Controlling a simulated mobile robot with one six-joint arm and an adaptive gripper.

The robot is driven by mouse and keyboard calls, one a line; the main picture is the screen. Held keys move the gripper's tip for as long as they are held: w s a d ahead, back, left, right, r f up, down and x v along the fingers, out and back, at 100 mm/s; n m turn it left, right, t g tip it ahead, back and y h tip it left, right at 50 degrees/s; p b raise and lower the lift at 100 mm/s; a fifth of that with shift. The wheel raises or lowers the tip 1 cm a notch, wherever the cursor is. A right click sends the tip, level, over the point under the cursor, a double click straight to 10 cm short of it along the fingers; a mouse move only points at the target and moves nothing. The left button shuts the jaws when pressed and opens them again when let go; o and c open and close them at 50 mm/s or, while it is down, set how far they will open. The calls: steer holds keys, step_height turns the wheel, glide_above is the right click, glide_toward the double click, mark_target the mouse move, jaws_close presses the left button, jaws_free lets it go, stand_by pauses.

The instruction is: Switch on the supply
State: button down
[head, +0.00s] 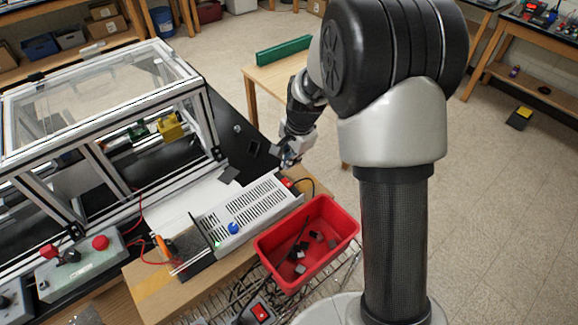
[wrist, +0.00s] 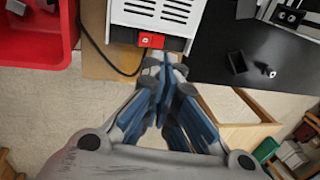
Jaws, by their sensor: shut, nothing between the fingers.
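The supply is a white metal box with slotted vents (head: 250,207) lying on a cardboard-coloured board. Its near end shows at the top of the wrist view (wrist: 160,14). A red switch (wrist: 151,40) sits on that end, with a dark cable beside it; a bit of red (head: 287,182) shows there in the head view. My gripper (wrist: 165,62) is shut and empty, its fingertips just below the switch in the wrist view. I cannot tell whether they touch it. In the head view my gripper (head: 290,155) is at the supply's far right end. The switch's position is unclear.
A red bin (head: 345,222) with dark small parts stands beside the supply. A framed clear enclosure (head: 100,95) stands at the left. A control box (head: 80,265) with red buttons is at the lower left. A black plate (wrist: 235,45) lies right of the supply's end.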

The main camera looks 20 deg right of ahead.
step_height(320, 180, up, 7)
steer(key=p, duration=0.1)
steer(key=shift+d, duration=0.15)
stand_by(0.3)
steer(key=shift+s, duration=0.1)
steer(key=s+a+r+n+t+b, duration=0.1)
steer(key=s+r+n+b, duration=0.2)
steer(key=s, duration=0.4)
steer(key=s+a+r+n+b, duration=0.1)
steer(key=s+r+n, duration=0.3)
steer(key=s+r, duration=0.25)
steer(key=s+f+n+t+b, duration=0.1)
steer(key=s+n, duration=0.5)
steer(key=s, duration=1)
steer(key=shift+a+f+t+h+b, duration=0.3)
steer(key=shift+f+h+b, duration=0.1)
steer(key=shift+f+b, duration=0.55)
steer(key=shift+w, duration=0.1)
